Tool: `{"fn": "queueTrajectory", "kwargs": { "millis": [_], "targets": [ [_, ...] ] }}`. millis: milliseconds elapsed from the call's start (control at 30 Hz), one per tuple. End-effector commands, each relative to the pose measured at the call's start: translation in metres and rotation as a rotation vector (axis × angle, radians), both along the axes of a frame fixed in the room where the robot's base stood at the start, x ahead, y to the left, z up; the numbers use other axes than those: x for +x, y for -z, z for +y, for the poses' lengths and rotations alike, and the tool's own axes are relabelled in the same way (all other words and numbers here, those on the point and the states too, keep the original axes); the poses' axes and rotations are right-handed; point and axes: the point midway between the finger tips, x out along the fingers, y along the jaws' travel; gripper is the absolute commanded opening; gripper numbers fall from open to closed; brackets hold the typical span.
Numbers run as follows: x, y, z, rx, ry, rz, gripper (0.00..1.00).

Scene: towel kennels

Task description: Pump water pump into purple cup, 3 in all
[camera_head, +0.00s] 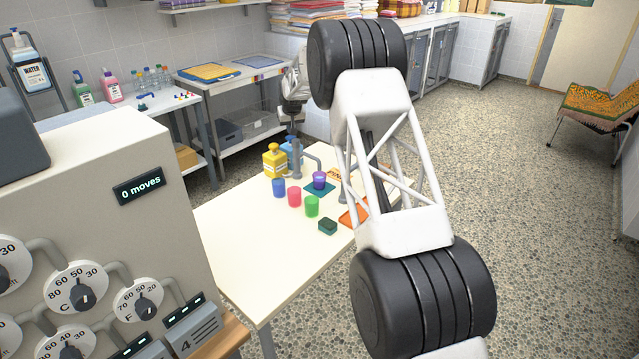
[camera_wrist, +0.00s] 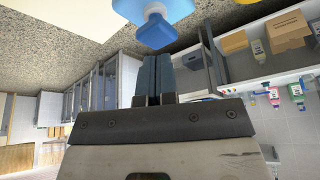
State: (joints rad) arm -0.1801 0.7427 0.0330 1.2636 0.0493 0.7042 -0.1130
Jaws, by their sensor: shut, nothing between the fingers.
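The purple cup (camera_head: 319,181) stands upright on a teal mat (camera_head: 311,192) on the white table, close by the end of a grey curved spout (camera_head: 314,158). A blue pump bottle (camera_head: 285,147) stands behind a yellow pump bottle (camera_head: 273,164); I cannot read which holds water. The liquid level in the cup is unclear.
Blue (camera_head: 279,187), pink (camera_head: 294,196) and green (camera_head: 312,206) cups stand left of and nearer than the purple cup. A dark green block (camera_head: 327,226) and an orange tray (camera_head: 347,219) lie nearer. My arm hides the table's right side. The near-left tabletop is clear.

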Motion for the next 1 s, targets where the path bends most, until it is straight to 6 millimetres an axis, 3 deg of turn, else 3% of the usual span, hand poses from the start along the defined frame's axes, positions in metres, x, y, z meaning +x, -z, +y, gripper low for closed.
{"fn": "queueTrajectory", "kwargs": {
  "millis": [267, 1000],
  "targets": [
    [0.0, -0.007, 0.0, 0.0, 0.0, -0.001, 0.0],
    [0.0, -0.056, 0.0, 0.0, 0.0, 0.0, 0.0]
  ]
}}
